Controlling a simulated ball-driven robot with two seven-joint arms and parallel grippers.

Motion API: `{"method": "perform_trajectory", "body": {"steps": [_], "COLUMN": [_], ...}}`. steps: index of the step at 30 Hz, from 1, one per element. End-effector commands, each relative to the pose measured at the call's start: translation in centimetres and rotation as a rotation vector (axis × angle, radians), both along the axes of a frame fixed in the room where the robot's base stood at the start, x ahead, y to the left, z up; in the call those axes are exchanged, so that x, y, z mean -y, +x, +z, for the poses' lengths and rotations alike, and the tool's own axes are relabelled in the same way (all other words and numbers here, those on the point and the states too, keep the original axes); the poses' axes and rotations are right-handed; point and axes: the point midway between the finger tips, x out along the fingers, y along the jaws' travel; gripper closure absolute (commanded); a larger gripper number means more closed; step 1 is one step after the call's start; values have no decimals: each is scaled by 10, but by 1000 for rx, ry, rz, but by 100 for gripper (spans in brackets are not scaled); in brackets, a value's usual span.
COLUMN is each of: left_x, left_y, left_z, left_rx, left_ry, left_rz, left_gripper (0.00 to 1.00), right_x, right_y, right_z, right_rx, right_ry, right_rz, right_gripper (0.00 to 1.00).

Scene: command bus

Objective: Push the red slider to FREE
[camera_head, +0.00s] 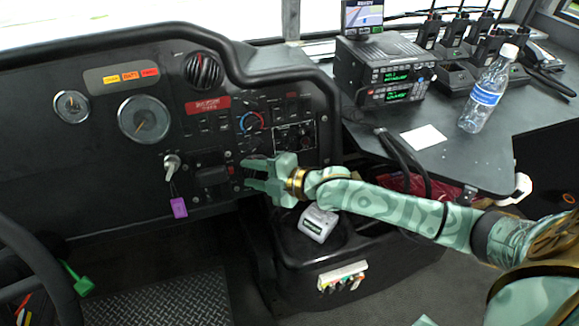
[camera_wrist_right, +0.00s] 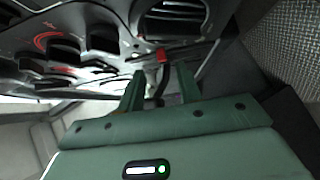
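The red slider (camera_wrist_right: 163,55) shows in the right wrist view as a small red knob on a slotted strip of the dashboard panel. It lies just beyond my right fingertips, roughly between them. In the head view a small red spot (camera_head: 231,170) shows on the panel at the fingertips; the slider's labels are too small to read. My right gripper (camera_head: 246,173) is pale green and reaches the lower panel from the right. Its two fingers are apart with nothing held between them, as the wrist view (camera_wrist_right: 160,90) also shows. I cannot tell whether a finger touches the slider. My left gripper is out of view.
Rotary knobs (camera_wrist_right: 62,45) and a round vent (camera_wrist_right: 172,18) sit close around the fingers. A key with a purple tag (camera_head: 179,207) hangs left of the gripper. A white device (camera_head: 318,223) stands below the forearm. A bottle (camera_head: 487,90) and radios (camera_head: 384,70) stand on the right-hand desk.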

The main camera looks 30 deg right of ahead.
Motion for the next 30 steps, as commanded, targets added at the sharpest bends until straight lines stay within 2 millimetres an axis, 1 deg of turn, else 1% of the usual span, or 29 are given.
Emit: {"method": "perform_trajectory", "body": {"steps": [1,6,9,12,15,18,30], "left_x": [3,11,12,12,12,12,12], "left_y": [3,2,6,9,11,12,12], "left_z": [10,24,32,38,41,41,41], "left_rx": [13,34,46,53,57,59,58], "left_ry": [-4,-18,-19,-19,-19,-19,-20], "left_rz": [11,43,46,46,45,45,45], "left_gripper": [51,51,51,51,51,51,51], "right_x": [8,31,43,51,57,59,60], "right_y": [-13,-53,-72,-86,-95,-99,-100], "right_z": [13,23,28,30,32,31,30], "right_rx": [5,3,2,3,3,2,2], "right_ry": [-4,-3,-2,-1,0,0,1], "right_rz": [1,0,0,0,0,1,0], "right_gripper": [65,65,65,65,65,65,65]}}
